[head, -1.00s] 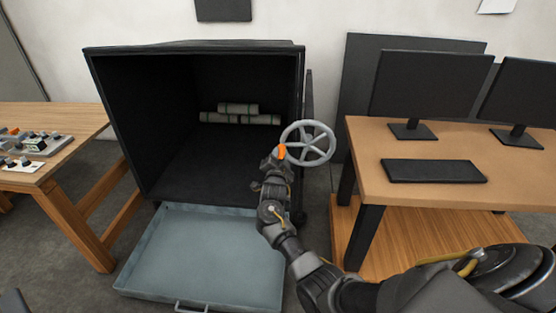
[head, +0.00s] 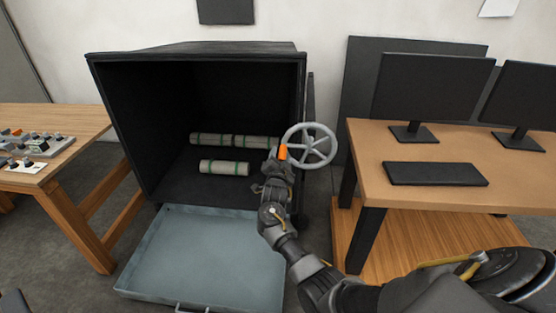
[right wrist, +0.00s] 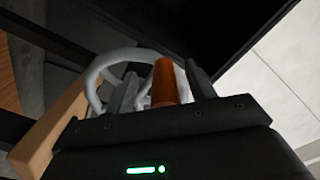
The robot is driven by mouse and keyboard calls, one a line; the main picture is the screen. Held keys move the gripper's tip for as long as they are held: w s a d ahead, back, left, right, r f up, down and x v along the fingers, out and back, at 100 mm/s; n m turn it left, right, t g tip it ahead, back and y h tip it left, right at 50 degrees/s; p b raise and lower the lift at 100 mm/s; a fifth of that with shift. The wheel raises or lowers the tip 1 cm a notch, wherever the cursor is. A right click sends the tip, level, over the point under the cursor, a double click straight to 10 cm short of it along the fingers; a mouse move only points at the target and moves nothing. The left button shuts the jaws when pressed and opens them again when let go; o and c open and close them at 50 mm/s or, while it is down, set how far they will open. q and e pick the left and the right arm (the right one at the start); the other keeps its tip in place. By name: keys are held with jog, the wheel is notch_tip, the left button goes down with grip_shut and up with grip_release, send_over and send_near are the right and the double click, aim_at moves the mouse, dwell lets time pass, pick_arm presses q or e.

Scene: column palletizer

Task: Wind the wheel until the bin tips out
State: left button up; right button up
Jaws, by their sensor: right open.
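The grey spoked wheel (head: 322,134) stands at the right side of the black bin (head: 125,125). Its orange handle (head: 283,152) is at the rim's left side. My right gripper (head: 281,156) is at this handle; in the right wrist view the handle (right wrist: 163,82) stands between the two open fingers, and whether they touch it cannot be told. The bin's open front faces me. Inside, two grey-green rolls (head: 211,140) (head: 256,142) lie end to end at the back, and one roll (head: 224,168) lies in front of them. My left gripper does not show.
A shallow blue-grey tray (head: 199,253) lies below the bin's open front and is empty. A wooden desk (head: 360,165) with monitors (head: 432,88) and a keyboard (head: 435,174) stands close on the right. A wooden table (head: 75,115) with small parts stands on the left.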

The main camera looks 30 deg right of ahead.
jog(key=shift+s+a+r+p, duration=0.1)
jog(key=shift+s+a+p, duration=0.3)
jog(key=shift+p, duration=0.15)
jog(key=p+v, duration=0.5)
jog(key=v, duration=0.6)
jog(key=s+a+f+n+g+y, duration=0.2)
jog(key=s+f+n+y, duration=0.3)
jog(key=f, duration=0.6)
jog(key=s+a+f+n+g, duration=0.1)
jog(key=s+a+f+n, duration=0.15)
jog(key=s+f, duration=0.6)
jog(key=s+a+f+n+g+y, duration=0.25)
jog(key=f+n, duration=0.25)
jog(key=f, duration=0.9)
jog(key=s+f+n+g+y, duration=0.1)
jog(key=s+f, duration=0.4)
jog(key=s, duration=0.8)
jog(key=s+f+n+g+y, duration=0.1)
jog(key=s+f+n+g, duration=0.2)
jog(key=s, duration=1)
jog(key=s+f+n+g+y, duration=0.1)
jog(key=s+f+g, duration=0.3)
jog(key=s+f, duration=0.4)
jog(key=s+n, duration=0.1)
jog(key=s, duration=0.4)
jog(key=shift+d+f, duration=0.2)
jog(key=shift+f, duration=0.15)
